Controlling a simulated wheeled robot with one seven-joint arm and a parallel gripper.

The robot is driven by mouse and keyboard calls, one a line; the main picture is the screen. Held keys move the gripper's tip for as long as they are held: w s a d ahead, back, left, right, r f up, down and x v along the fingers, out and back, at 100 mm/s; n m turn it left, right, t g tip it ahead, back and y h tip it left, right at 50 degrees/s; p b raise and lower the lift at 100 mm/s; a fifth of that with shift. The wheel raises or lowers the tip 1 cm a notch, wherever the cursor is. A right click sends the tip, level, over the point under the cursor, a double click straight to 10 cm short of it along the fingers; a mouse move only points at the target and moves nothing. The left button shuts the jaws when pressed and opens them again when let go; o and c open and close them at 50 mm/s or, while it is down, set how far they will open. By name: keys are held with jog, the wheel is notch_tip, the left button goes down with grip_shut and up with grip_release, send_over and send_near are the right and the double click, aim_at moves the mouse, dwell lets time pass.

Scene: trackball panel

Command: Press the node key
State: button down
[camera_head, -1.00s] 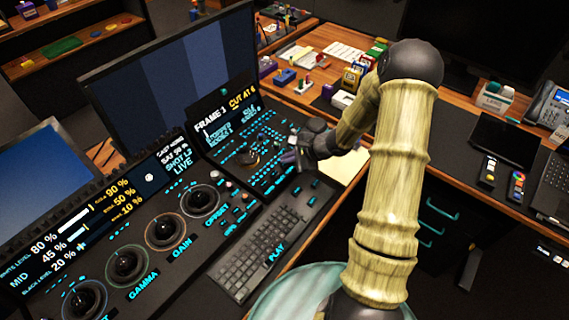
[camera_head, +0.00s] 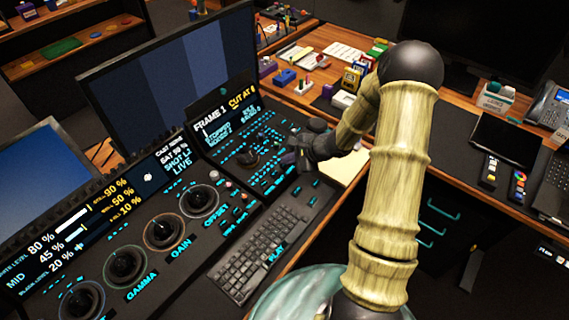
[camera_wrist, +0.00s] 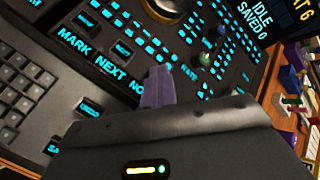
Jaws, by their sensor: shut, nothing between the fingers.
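The control panel's label strip in the wrist view reads MARK, NEXT and a cut-off "NO" label (camera_wrist: 137,87), which seems to be the node key's. The key by that label is hidden behind my gripper's purple-grey fingers (camera_wrist: 158,84). The fingers are closed together, with nothing visible between them, and sit at the right end of this label row. I cannot tell whether they touch the key. In the head view my gripper (camera_head: 288,158) is low over the right part of the panel, and the node key cannot be made out there.
A trackball (camera_wrist: 166,8) and rows of small lit keys lie beyond the fingers. Green and purple knobs (camera_wrist: 206,60) stand close to their right. A keyboard (camera_head: 262,250) lies in front of the panel. A monitor (camera_head: 170,75) stands behind it.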

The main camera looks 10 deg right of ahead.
dwell(0.3)
jog(key=shift+r+p, duration=0.5)
jog(key=shift+r, duration=0.4)
notch_tip(320, 180, up, 5)
jog(key=p, duration=0.3)
dwell(0.8)
jog(key=s+r+n+g+h+p, duration=0.1)
jog(key=s+r+n+h+p, duration=0.1)
jog(key=s+r+n, duration=0.6)
jog(key=s+a+r+n+g+h+p, duration=0.1)
jog(key=s+r+n+h, duration=0.4)
jog(key=s, duration=0.8)
notch_tip(320, 180, up, 3)
jog(key=n+g+p, duration=0.1)
jog(key=n, duration=0.3)
jog(key=shift+s+r+p, duration=0.15)
jog(key=shift+s+p, duration=0.1)
jog(key=shift+p, duration=0.1)
